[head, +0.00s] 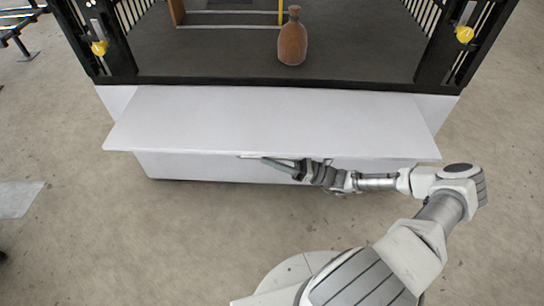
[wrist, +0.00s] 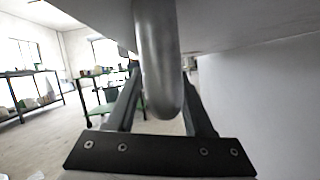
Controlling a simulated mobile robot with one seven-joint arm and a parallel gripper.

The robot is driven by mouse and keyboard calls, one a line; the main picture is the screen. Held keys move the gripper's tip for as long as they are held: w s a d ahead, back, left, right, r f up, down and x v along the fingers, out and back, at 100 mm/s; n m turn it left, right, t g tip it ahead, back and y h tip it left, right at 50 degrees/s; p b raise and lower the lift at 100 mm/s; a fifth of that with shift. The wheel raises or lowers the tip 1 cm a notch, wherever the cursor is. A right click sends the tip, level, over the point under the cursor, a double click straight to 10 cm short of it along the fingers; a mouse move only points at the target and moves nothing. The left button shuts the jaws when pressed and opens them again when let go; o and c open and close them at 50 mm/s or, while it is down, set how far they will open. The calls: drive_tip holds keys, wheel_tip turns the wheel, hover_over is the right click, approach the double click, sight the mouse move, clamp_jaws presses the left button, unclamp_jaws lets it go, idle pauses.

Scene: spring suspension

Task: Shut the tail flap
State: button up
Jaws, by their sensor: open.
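The tail flap (head: 270,120) is a wide white panel below the dark deck. In the head view it sticks out toward me, well away from the white body below it. My gripper (head: 268,161) is at the middle of the flap's near lower edge, reaching in from the right. In the wrist view a thick grey rounded bar, like a handle (wrist: 160,60), hangs down under a pale surface. My gripper (wrist: 160,85) is open, with one finger on each side of this bar. I cannot tell whether either finger touches it.
A brown bottle (head: 292,40) stands on the dark deck (head: 220,65) above the flap. Yellow knobs (head: 99,48) sit on the dark side posts. Shelves with items (wrist: 30,90) stand far off in the wrist view.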

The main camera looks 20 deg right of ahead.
clamp_jaws()
idle(1.3)
